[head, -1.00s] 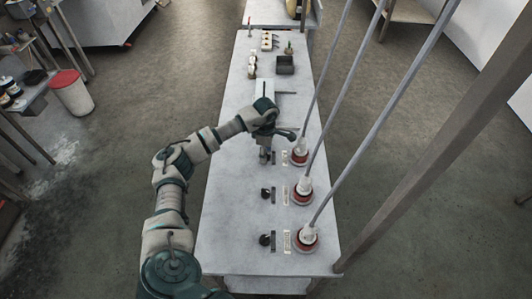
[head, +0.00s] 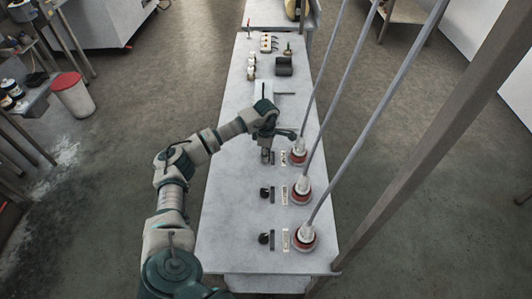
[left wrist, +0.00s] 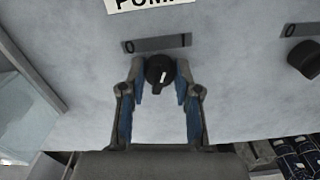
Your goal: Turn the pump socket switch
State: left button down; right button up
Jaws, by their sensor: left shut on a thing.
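The pump switch is a black round knob (left wrist: 160,70) with a short white mark, set on the grey panel below a plate (left wrist: 150,3) lettered "PUM", the rest cut off. A grey strip (left wrist: 157,44) marked 0 and I lies just above it. My left gripper (head: 266,156) is over the far switch of the row. In the left wrist view its blue-padded fingers (left wrist: 161,88) are on either side of the knob, shut on it. In the head view the gripper hides this knob. The pump socket (head: 299,156), red and white with a grey cable, is just right of it. My right gripper is not in view.
Two more black knobs (head: 265,193) (head: 264,238) sit nearer, each beside a red and white socket (head: 301,191) (head: 304,238). Grey cables rise from the sockets at right. A dark box (head: 284,66) and small parts stand farther along the panel.

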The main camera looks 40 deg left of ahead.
pick_arm(q)
jog(key=n+p, duration=0.2)
jog(key=n, duration=0.2)
jog(key=shift+a+r+p, duration=0.15)
jog(key=shift+p, duration=0.15)
jog(key=n+p, duration=0.3)
jog(key=n, duration=0.2)
jog(key=shift+n, duration=0.4)
jog(key=shift+s+f+n+p, duration=0.1)
jog(key=shift+f+n+p, duration=0.2)
jog(key=shift+n, duration=0.4)
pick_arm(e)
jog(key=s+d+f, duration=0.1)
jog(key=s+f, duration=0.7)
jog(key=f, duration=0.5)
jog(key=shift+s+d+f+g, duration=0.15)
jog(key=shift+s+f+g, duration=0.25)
pick_arm(q)
jog(key=c, duration=1)
grip_release()
jog(key=shift+o, duration=0.9)
jog(key=shift+a, duration=0.1)
jog(key=shift+r, duration=0.1)
jog(key=shift+r, duration=0.25)
notch_tip(320, 180, up, 11)
